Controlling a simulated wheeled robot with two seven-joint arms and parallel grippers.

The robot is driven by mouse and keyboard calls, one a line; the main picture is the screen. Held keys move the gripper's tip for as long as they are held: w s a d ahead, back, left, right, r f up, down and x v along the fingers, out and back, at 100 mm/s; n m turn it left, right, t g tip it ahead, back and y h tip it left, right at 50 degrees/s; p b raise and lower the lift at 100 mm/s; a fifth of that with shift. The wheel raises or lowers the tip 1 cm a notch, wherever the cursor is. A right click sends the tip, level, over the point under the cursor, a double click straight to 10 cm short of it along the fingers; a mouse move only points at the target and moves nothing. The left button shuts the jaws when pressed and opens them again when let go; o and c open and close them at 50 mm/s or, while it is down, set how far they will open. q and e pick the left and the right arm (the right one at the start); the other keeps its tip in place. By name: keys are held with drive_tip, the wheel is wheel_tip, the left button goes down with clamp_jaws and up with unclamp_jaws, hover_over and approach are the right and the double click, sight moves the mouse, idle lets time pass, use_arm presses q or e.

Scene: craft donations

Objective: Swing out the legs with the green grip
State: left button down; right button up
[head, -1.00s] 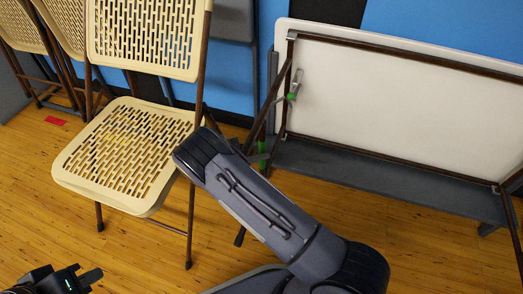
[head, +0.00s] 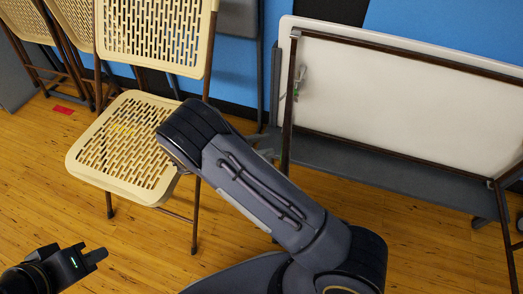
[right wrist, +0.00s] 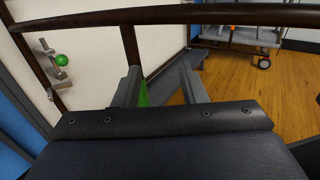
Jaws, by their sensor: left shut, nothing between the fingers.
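A folding table (head: 400,110) stands on its long edge, its pale underside facing me, with brown tubes along it. At its left end a brown leg tube (head: 289,120) runs nearly upright; it also shows in the right wrist view (right wrist: 130,45). The green grip (right wrist: 144,96) shows between the fingers of my right gripper (right wrist: 160,72), close to the left finger. Those fingers stand apart, with a gap beside the grip. In the head view my right arm hides the grip. My left gripper (head: 98,256) is shut and empty at the lower left, away from the table.
A green knob (right wrist: 61,60) sits on a metal latch on the underside. A beige folding chair (head: 125,145) stands close left of my right arm, more chairs behind it. A wheeled cart (right wrist: 240,35) stands beyond. Wooden floor is clear in front of the table.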

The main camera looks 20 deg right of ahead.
sight(285, 145)
drive_tip(key=s+a+r+p, duration=0.1)
drive_tip(key=s+a+r, duration=0.1)
drive_tip(key=s, duration=0.3)
drive_tip(key=shift+s+a+r+p, duration=0.25)
drive_tip(key=shift+s+r+p, duration=0.05)
drive_tip(key=shift+s+r, duration=0.1)
